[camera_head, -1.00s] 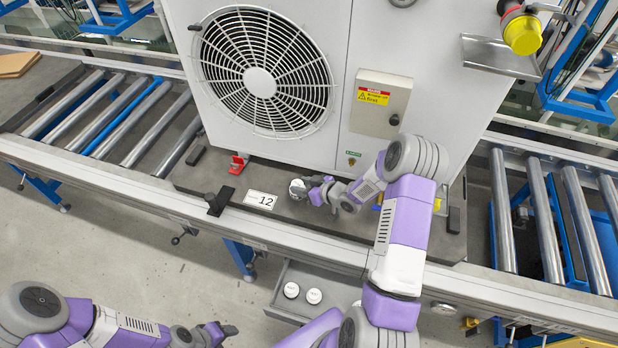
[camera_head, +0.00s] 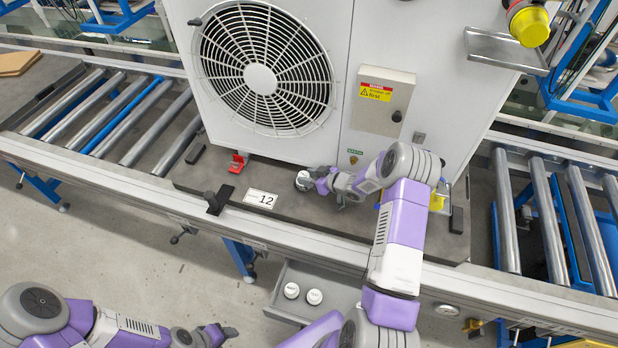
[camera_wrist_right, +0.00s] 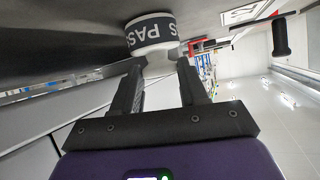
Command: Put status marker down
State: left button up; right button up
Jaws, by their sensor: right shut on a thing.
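The status marker (camera_head: 303,182) is a small white round puck with a dark band. In the right wrist view the marker (camera_wrist_right: 150,34) shows the letters "PASS" on its side. My right gripper (camera_head: 313,181) is shut on it, above the dark base plate in front of the fan unit, right of the "12" card (camera_head: 261,199). In the right wrist view the fingertips (camera_wrist_right: 158,62) meet the marker at its lower edge. It sits at or very near the dark plate; contact is unclear. My left gripper (camera_head: 222,334) is low at the left, its jaws too small to judge.
The grey fan unit (camera_head: 340,100) stands just behind the marker. A red clamp (camera_head: 237,162) and a black stop (camera_head: 218,200) are to its left. An open drawer (camera_head: 340,289) below holds two white pucks (camera_head: 302,294). Roller conveyors (camera_head: 122,118) run either side.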

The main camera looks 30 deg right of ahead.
jog(key=shift+f, duration=0.15)
jog(key=o, duration=1.1)
jog(key=p+v, duration=0.3)
jog(key=v, duration=0.9)
